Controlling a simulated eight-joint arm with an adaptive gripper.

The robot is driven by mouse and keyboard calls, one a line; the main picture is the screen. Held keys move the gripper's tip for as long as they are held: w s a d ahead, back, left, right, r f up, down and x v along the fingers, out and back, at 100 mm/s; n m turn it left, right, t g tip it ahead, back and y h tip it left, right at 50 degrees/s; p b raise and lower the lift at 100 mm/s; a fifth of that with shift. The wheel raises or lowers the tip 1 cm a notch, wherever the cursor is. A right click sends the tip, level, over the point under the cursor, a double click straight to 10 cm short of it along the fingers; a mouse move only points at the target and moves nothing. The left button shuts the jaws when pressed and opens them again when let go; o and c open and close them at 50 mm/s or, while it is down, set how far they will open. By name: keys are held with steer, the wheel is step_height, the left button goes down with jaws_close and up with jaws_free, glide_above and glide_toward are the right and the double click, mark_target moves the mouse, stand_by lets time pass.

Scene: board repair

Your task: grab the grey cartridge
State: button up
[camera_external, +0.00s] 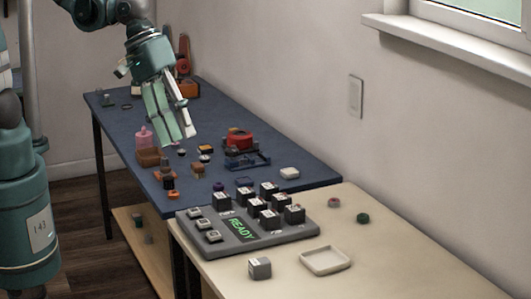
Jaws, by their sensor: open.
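A small grey block with a pale label, which looks like the grey cartridge (260,268), sits on the beige table near its front edge, left of a shallow cream tray. The grey board (250,245) with a green "READY" display lies behind it. Several black cube-shaped modules (268,207) and several small light grey-topped pieces (207,225) stand on the board.
The blue table (310,178) holds a red device (239,140), a pink bottle (145,137) and several small parts. A green cap (363,218) lies at right. The beige table's right front is clear.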

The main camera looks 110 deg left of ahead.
steer(key=w+f+n+g, duration=0.1)
steer(key=w+f+n, duration=0.65)
steer(key=w, duration=0.25)
steer(key=n+g+h, duration=0.1)
steer(key=n+h, duration=0.1)
steer(key=n, duration=0.4)
glide_toward(259, 260)
steer(key=shift+w+d+f+n, duration=0.1)
steer(key=shift+w+f+n, duration=0.25)
steer(key=shift+f, duration=0.4)
steer(key=shift+x, duration=1.3)
steer(key=shift+f+b, duration=0.1)
steer(key=shift+b, duration=0.2)
steer(key=shift+b+x, duration=0.6)
steer(key=shift+x, duration=1.95)
steer(key=shift+s+d, duration=0.1)
steer(key=shift+s, duration=0.05)
steer(key=c, duration=1)
